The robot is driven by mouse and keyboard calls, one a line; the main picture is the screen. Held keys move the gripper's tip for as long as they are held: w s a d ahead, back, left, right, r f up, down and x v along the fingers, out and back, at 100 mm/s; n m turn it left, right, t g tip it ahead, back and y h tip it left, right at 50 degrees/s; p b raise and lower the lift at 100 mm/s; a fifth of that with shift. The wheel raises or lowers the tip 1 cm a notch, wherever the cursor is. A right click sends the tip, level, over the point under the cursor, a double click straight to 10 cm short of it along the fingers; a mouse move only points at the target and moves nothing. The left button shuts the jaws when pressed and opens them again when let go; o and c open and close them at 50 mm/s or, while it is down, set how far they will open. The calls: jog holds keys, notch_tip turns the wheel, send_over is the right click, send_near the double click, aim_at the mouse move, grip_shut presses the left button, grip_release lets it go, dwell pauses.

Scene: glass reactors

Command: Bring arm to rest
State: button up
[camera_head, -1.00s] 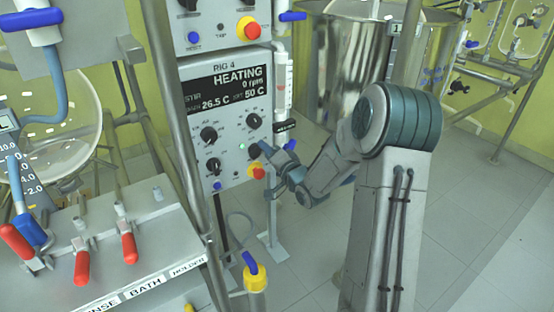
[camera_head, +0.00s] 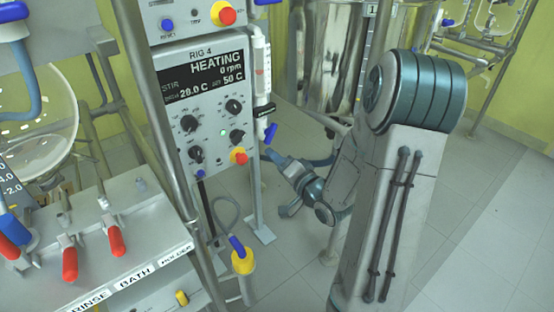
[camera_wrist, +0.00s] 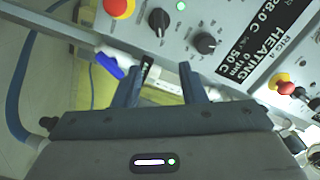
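My arm (camera_head: 375,190) is bent in front of the robot, with its forearm pointing down and left. My gripper (camera_head: 280,183) is beside the lower right of the Rig 4 control panel (camera_head: 178,112), clear of the floor. In the wrist view, its two fingers (camera_wrist: 159,78) stand apart with nothing between them, so it is open and empty. Panel knobs and the HEATING display (camera_wrist: 262,50) show rotated beyond the fingers. In the head view the display (camera_head: 205,80) reads 28.0 C, set 50 C and 0 rpm.
A shiny metal vessel (camera_head: 328,60) stands behind my arm. A rack with red-handled clamps (camera_head: 118,240) labelled RINSE, BATH and HOLDER is at left. A yellow-and-blue fitting (camera_head: 243,262) hangs below the panel. The floor (camera_head: 460,230) at right is open.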

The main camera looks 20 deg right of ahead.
jog(key=s+r+n+g+h+p, duration=0.45)
jog(key=r+g+h+p, duration=0.2)
jog(key=r+p, duration=0.5)
jog(key=s+a+r+n+g+p, duration=0.2)
jog(key=s+a+r+g+p, duration=0.1)
jog(key=s+r, duration=0.4)
jog(key=s+a+r+n+g+p, duration=0.2)
jog(key=s+r+g+p, duration=0.3)
jog(key=s, duration=0.6)
jog(key=shift+s+a+r+y+p, duration=0.35)
jog(key=shift+a+r+y+p, duration=0.15)
jog(key=shift+a+r, duration=0.4)
jog(key=shift+d, duration=0.15)
